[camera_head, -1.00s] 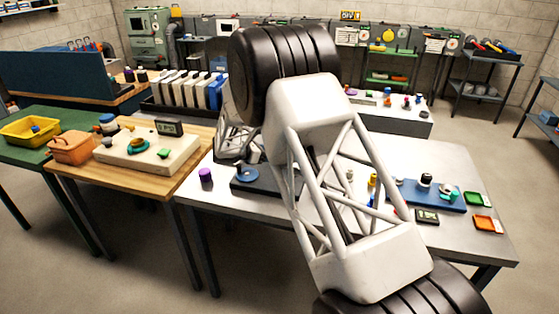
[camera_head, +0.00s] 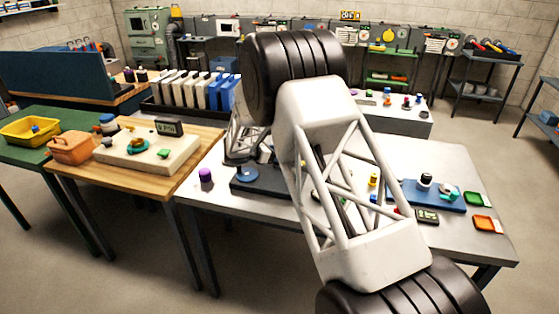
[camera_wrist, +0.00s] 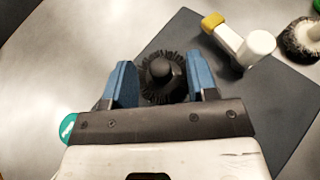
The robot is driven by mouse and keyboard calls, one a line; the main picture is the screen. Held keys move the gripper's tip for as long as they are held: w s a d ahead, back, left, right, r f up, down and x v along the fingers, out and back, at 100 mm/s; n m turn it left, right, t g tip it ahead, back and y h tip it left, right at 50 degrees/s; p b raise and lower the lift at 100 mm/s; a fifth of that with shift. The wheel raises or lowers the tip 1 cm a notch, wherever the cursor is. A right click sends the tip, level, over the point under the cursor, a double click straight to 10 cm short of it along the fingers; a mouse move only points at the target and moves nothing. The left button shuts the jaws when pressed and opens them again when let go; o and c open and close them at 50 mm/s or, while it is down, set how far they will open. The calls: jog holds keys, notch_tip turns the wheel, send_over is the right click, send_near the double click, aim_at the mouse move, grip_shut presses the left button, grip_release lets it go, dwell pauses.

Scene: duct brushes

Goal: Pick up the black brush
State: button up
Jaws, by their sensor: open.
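The black brush (camera_wrist: 162,88) shows in the wrist view as a round dark ring of bristles with a dark knob at its middle. It is seen from above, near the left edge of a dark grey plate. My gripper (camera_wrist: 160,68) has its two blue fingers apart, one on each side of the brush. A narrow gap shows beside the brush; I cannot tell how far the fingertips reach down. In the head view my arm covers much of the dark plate (camera_head: 262,186), and I cannot make out the brush there.
In the wrist view a white piece with a yellow end (camera_wrist: 228,38) lies right of the brush. A pale-handled brush with dark bristles (camera_wrist: 301,40) is farther right. A green round piece (camera_wrist: 68,128) is at the left. In the head view a purple knob (camera_head: 205,175) stands left of the plate.

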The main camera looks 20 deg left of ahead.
jog(key=shift+x, duration=1.7)
grip_shut()
jog(key=shift+r, duration=1.65)
jog(key=shift+s+d+r, duration=0.15)
jog(key=shift+s, duration=0.1)
jog(key=s+d, duration=0.2)
jog(key=s, duration=0.2)
jog(key=s+d+r, duration=0.1)
jog(key=s+d, duration=0.1)
jog(key=s, duration=0.3)
jog(key=s+d, duration=0.2)
jog(key=s, duration=0.3)
jog(key=shift+d+r, duration=0.2)
jog(key=shift+d, duration=0.1)
